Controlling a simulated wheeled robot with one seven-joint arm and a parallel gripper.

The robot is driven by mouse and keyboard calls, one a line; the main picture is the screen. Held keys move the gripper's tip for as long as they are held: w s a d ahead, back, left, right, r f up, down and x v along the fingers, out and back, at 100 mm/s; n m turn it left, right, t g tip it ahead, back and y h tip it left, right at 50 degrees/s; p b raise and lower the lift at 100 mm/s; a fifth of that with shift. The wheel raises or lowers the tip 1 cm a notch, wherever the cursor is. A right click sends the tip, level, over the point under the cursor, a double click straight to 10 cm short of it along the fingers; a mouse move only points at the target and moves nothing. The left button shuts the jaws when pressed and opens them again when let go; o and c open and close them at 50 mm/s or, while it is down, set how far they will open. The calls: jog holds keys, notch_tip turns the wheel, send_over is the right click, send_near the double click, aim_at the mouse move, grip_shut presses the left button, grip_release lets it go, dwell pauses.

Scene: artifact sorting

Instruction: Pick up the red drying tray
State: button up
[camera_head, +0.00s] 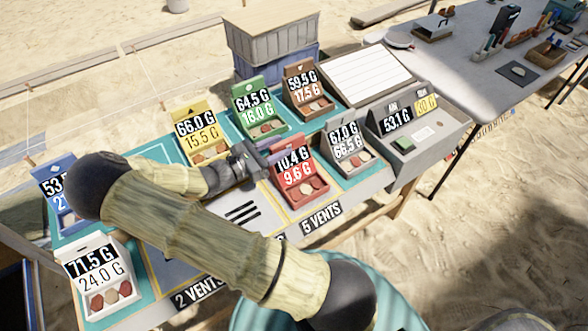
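The red drying tray (305,203) stands on the table in the head view, right of the middle. It holds several small round pieces, and its raised back carries a sign reading 10.4 G and 9.6 G. My gripper (258,163) is just left of the tray's raised back, close to its upper left edge. The frame does not show whether it touches the tray. The fingers are small and dark here, and their opening cannot be made out. My forearm crosses the table left of the tray and hides part of the surface.
A green tray (262,132), a brown tray (317,108) and a yellow tray (208,155) stand behind. A grey tray (352,164) is close on the right, beside a grey scale (425,138). White (97,306) and blue (60,218) trays stand at left.

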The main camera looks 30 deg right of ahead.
aim_at(304, 135)
jog(key=shift+w+d+f, duration=0.1)
jog(key=shift+d, duration=0.7)
jog(key=shift+w+d+f, duration=0.1)
jog(key=shift+d, duration=0.65)
jog(key=shift+a, duration=0.1)
grip_shut()
jog(key=shift+r, duration=0.1)
